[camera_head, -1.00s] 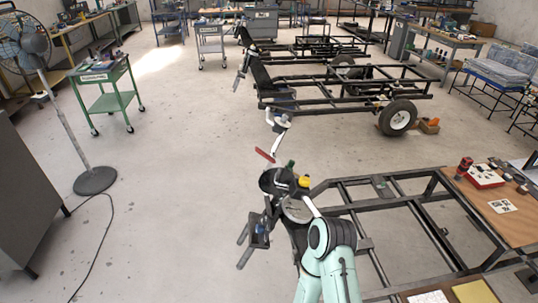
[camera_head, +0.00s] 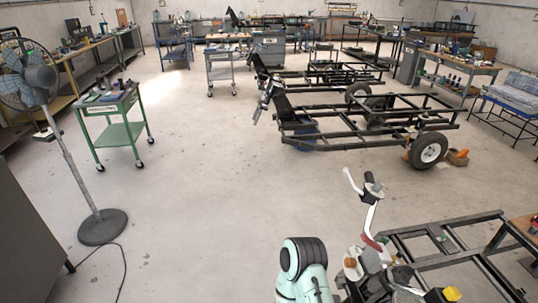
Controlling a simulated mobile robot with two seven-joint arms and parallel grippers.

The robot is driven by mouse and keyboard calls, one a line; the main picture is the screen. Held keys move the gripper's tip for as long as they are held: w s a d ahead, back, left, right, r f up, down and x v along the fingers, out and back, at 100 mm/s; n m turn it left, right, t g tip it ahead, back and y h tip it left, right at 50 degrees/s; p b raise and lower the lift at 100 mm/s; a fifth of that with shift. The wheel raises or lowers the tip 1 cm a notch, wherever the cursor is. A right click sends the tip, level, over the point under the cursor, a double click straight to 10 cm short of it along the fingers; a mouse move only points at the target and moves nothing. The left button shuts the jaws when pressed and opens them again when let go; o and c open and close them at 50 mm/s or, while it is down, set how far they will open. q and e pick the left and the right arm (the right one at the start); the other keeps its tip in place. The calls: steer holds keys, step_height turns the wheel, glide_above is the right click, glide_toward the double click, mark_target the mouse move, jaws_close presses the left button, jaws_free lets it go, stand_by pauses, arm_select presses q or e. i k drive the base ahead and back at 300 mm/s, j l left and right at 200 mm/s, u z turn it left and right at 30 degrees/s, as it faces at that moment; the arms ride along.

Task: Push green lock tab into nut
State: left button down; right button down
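The suspension assembly (camera_head: 369,262) stands at the bottom right of centre, cut off by the lower edge. It has dark, white and yellow parts, and a bent pale arm with a reddish base (camera_head: 372,241) rises from it. I cannot make out the green lock tab or the nut there. One of my teal arms (camera_head: 303,277) shows at the bottom centre, left of the assembly, with a dark round joint. I cannot tell which arm it is. No gripper fingertips can be made out.
A dark metal frame (camera_head: 440,224) lies at the lower right, with a wooden board beside it. A wheeled chassis (camera_head: 360,130) stands behind. A fan (camera_head: 101,226) and a green cart (camera_head: 119,132) stand left. The floor between is clear.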

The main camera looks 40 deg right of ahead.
mark_target(385, 240)
steer(key=i+z, duration=0.35)
steer(key=i+j+z, duration=0.15)
steer(key=i+z, duration=0.25)
steer(key=i+j+z, duration=0.35)
steer(key=i+z, duration=0.25)
steer(key=z, duration=0.2)
steer(key=i+j+z, duration=0.2)
steer(key=z, duration=0.3)
steer(key=i+j+z, duration=0.2)
steer(key=z, duration=0.25)
steer(key=i+j+z, duration=0.15)
steer(key=z, duration=0.35)
steer(key=i+j+z, duration=0.1)
steer(key=z, duration=0.35)
steer(key=i+j+z, duration=0.1)
steer(key=j+z, duration=0.2)
steer(key=z, duration=0.2)
steer(key=i+j+z, duration=0.15)
steer(key=z, duration=0.2)
steer(key=i+j+z, duration=0.15)
steer(key=j+z, duration=0.6)
steer(key=i+j, duration=0.05)
